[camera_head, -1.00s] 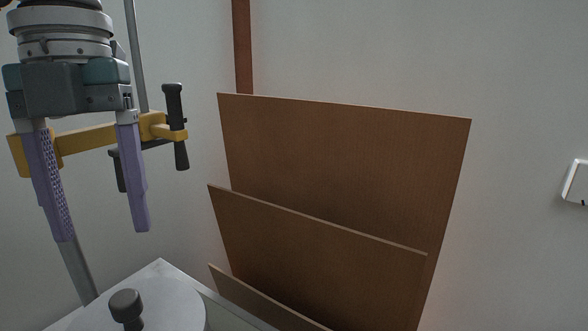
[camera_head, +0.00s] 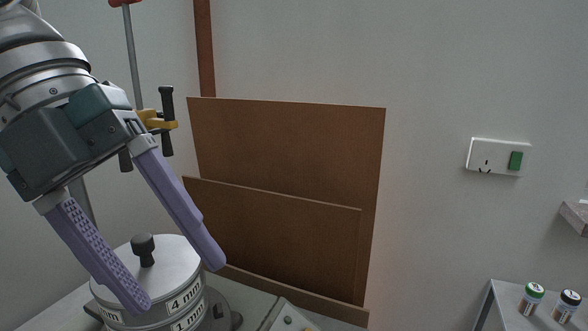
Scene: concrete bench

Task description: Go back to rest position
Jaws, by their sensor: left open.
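My left gripper (camera_head: 181,283) is at the left of the head view, tilted with its two purple fingers pointing down and to the right. The fingers are apart and nothing shows between them but the device behind. They overlap in the picture a round metal device (camera_head: 180,256) with a black knob on top and labels reading "4 mm" on its side. I cannot tell whether they touch it. My right gripper is not in view.
A metal stand with a yellow clamp (camera_head: 152,119) rises behind my left gripper. Brown boards (camera_head: 290,145) lean against the wall. A socket (camera_head: 497,156) is on the wall. Two small capped bottles (camera_head: 533,294) stand on a shelf at lower right.

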